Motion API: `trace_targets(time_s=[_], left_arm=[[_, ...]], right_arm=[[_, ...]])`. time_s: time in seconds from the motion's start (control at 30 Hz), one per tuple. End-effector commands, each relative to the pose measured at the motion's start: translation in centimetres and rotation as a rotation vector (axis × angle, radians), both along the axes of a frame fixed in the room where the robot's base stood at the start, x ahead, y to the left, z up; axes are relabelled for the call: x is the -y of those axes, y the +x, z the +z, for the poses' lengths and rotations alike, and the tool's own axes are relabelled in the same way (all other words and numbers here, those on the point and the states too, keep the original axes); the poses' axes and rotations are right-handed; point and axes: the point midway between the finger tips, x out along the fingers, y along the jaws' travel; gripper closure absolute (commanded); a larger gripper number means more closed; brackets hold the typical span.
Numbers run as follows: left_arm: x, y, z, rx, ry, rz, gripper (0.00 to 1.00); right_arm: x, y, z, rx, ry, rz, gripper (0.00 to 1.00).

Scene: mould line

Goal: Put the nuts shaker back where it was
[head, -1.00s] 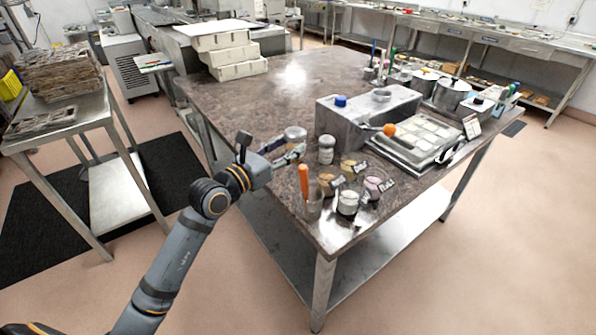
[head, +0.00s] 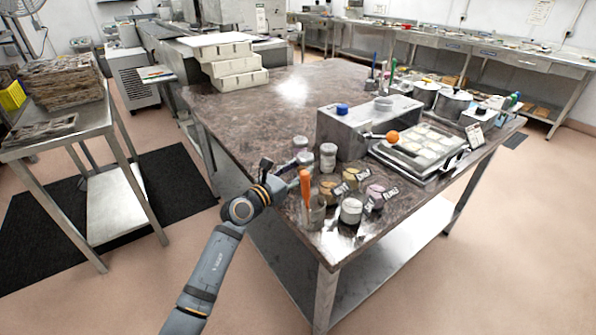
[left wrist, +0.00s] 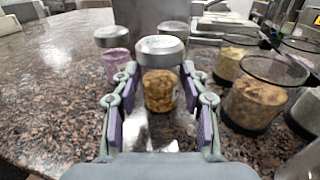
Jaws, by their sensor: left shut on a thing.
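The nuts shaker, a clear jar of brown nuts with a grey metal lid, stands upright between my left gripper's fingers in the left wrist view (left wrist: 160,90). My left gripper (left wrist: 162,108) is shut on it. In the head view my left gripper (head: 290,180) is at the table's near left edge, and the shaker's lid (head: 304,158) shows just beyond it. A pink-filled shaker (left wrist: 117,62) is behind and left of it in the wrist view, and another lidded shaker (left wrist: 172,32) is behind. I cannot tell whether its base touches the table. My right gripper is not in view.
A cup with an orange-handled tool (head: 316,212) stands close by my left gripper. Several topping bowls (head: 351,212) with labels are to its right. A grey machine box (head: 350,138) stands behind the shakers. The table's left middle (head: 250,115) is clear.

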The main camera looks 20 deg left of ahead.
Motion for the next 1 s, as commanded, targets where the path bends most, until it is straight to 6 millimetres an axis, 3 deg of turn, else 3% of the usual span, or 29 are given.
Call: trace_targets(time_s=[0.17,0.2,0.37,0.73,0.87,1.0], left_arm=[[0.0,0.0,-0.3,0.0,0.0,0.0,0.91],[0.0,0.0,-0.4,0.0,0.001,0.0,0.55],[0.0,0.0,-0.3,0.0,0.001,0.0,0.33],[-0.1,-0.2,0.2,0.0,0.002,0.001,0.33],[-1.2,-2.3,-0.1,0.0,0.009,0.002,0.33],[-2.6,-5.8,-0.1,-0.003,0.012,-0.002,0.33]], right_arm=[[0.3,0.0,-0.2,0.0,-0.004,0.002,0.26],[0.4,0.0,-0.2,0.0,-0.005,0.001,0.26],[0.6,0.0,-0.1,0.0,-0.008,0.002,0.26],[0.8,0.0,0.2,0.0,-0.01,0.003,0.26],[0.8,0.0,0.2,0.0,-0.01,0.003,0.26],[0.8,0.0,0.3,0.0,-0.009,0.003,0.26]])
